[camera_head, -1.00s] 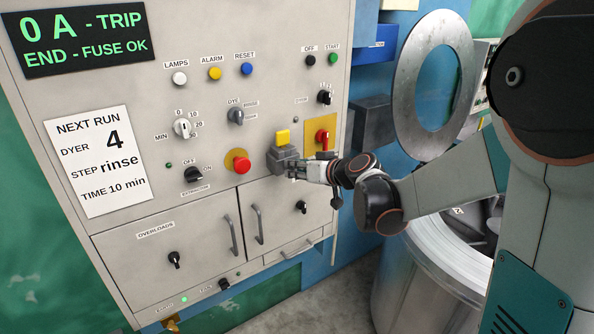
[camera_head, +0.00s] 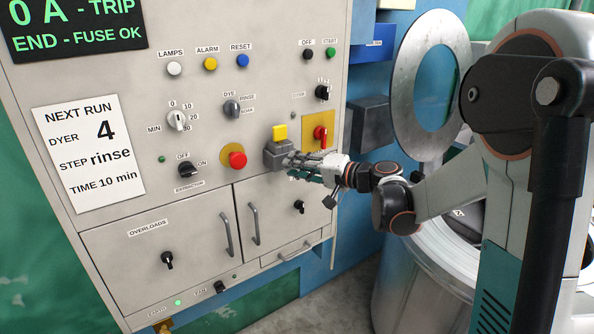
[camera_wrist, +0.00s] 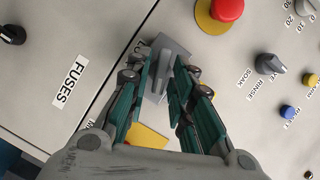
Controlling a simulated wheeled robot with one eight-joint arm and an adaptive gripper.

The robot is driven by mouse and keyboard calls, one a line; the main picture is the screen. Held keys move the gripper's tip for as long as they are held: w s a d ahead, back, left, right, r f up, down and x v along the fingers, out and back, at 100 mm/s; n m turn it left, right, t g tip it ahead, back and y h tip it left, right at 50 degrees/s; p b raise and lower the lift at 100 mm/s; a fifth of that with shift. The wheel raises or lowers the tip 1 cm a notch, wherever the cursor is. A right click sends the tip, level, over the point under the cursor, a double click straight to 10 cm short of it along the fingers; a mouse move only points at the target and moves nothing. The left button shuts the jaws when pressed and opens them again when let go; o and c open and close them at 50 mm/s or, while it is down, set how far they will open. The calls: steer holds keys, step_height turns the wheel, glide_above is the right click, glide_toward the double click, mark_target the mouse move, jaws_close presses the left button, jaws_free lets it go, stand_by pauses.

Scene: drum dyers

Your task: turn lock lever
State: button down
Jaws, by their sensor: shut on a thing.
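The grey lock box (camera_head: 276,153) with a yellow block (camera_head: 279,132) on top is mounted on the control panel. My gripper (camera_head: 289,162) is at the box's front right in the head view and hides part of it. In the wrist view, a grey lever (camera_wrist: 158,68) stands on the box's grey plate (camera_wrist: 177,50). My gripper (camera_wrist: 163,72) has its fingertips on either side of this lever and is shut on it.
A red mushroom button (camera_head: 237,159) is left of the box, and a red switch on a yellow plate (camera_head: 313,120) is right of it. Below are cabinet doors with a handle (camera_head: 254,224) and a black knob (camera_head: 299,207). A metal drum (camera_head: 425,275) stands at the right.

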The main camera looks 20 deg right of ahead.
steer(key=shift+f+m+t+y+b, duration=0.15)
steer(key=shift+m+t+y+b, duration=0.15)
steer(key=shift+m+b, duration=0.45)
steer(key=shift+f+m+t+y+b, duration=0.2)
steer(key=shift+m+y+b, duration=0.1)
steer(key=shift+m, duration=0.85)
steer(key=shift+r, duration=0.1)
steer(key=c, duration=1.7)
jaws_free()
steer(key=shift+d, duration=0.1)
steer(key=v, duration=1.2)
